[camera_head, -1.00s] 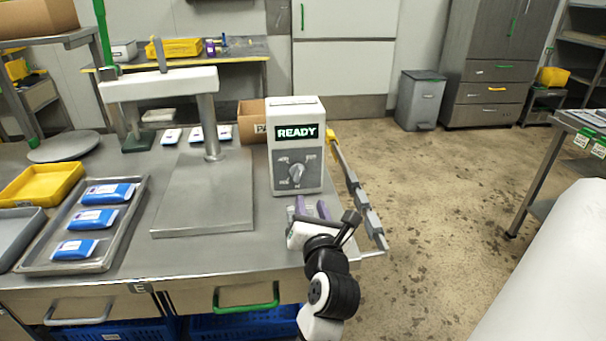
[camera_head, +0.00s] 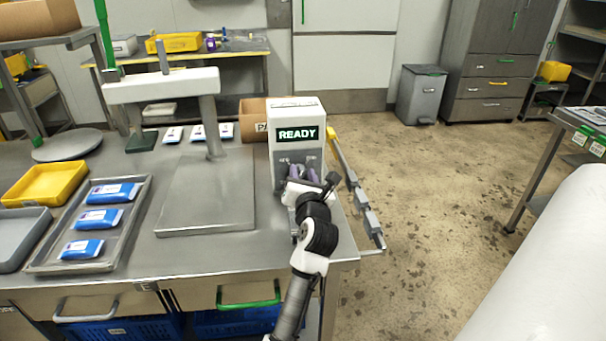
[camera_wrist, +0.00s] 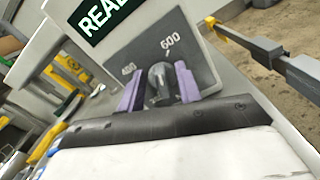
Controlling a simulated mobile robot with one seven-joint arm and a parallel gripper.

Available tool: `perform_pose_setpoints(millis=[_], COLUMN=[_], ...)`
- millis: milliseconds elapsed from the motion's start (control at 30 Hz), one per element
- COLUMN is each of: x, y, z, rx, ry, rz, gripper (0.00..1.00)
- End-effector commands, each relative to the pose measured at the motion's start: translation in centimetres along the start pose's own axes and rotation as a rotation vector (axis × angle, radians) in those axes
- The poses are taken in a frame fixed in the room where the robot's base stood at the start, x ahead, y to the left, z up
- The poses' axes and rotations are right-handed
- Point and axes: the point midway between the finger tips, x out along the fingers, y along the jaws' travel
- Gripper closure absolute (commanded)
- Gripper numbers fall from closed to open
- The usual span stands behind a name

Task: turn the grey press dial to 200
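The press control box (camera_head: 297,113) stands at the right end of the steel table and its screen reads READY. The grey dial (camera_wrist: 160,84) is on the box's dark panel, with 400 and 600 marks visible above it in the wrist view. The lower marks are hidden behind my gripper there. My gripper (camera_wrist: 161,88) has its purple fingers apart, one on each side of the dial. I cannot tell whether the fingers touch it. In the head view my gripper (camera_head: 301,173) covers most of the dial.
The press plate (camera_head: 207,190) and its post stand left of the box. A metal tray (camera_head: 50,266) holds blue-and-white pouches beside a yellow tray (camera_head: 45,184). A yellow-ended bar (camera_head: 352,184) runs along the table's right edge. A cardboard box (camera_head: 252,122) stands behind.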

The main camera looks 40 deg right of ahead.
Motion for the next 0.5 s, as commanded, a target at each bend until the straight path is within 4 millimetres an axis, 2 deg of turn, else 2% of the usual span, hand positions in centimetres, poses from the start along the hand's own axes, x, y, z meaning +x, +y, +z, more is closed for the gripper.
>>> perform_pose_setpoints(millis=[200,433,500], x=[0.01,-0.01,-0.01], y=[-0.01,-0.01,-0.01], z=[0.00,0.00,0.00], rx=[0.000,0.000,0.000], ry=[0.000,0.000,0.000], rz=[0.000,0.000,0.000], gripper=[0.67,0.97,1.00])
